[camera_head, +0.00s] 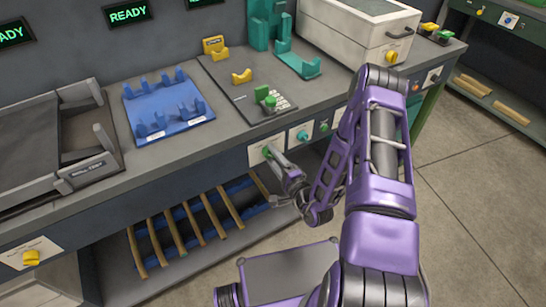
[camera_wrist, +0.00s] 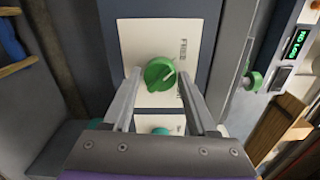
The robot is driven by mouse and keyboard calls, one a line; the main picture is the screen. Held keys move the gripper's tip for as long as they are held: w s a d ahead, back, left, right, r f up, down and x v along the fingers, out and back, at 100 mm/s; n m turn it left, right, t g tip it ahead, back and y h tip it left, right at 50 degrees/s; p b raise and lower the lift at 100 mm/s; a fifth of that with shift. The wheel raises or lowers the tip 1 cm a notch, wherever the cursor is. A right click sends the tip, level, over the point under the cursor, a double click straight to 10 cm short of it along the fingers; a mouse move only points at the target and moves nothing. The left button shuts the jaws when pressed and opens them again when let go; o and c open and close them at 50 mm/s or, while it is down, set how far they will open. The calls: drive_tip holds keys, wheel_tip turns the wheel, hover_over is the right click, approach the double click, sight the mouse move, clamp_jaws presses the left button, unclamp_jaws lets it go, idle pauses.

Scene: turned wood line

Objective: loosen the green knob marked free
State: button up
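The round green knob (camera_wrist: 160,75) sits on a white plate (camera_wrist: 140,40) with sideways lettering that looks like FREE, in the wrist view. A pale line marks the knob's face. My gripper (camera_wrist: 159,78) is open, one finger on each side of the knob, with gaps between fingers and knob. I cannot tell whether the fingertips reach to the knob's depth. In the head view my gripper (camera_head: 274,152) points at the bench's front panel, and the green knob (camera_head: 267,151) shows just at its tip.
A teal knob (camera_head: 302,134) and another green knob (camera_head: 323,126) are on plates to the right. The bench top (camera_head: 190,150) overhangs nearby, with a green-knobbed fixture (camera_head: 267,101) above. A lower shelf with wooden sticks (camera_head: 180,237) is below. Floor at right is clear.

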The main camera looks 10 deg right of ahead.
drive_tip(key=shift+o, duration=1.4)
drive_tip(key=v, duration=1.7)
drive_tip(key=shift+s, duration=0.2)
drive_tip(key=shift+w, duration=0.1)
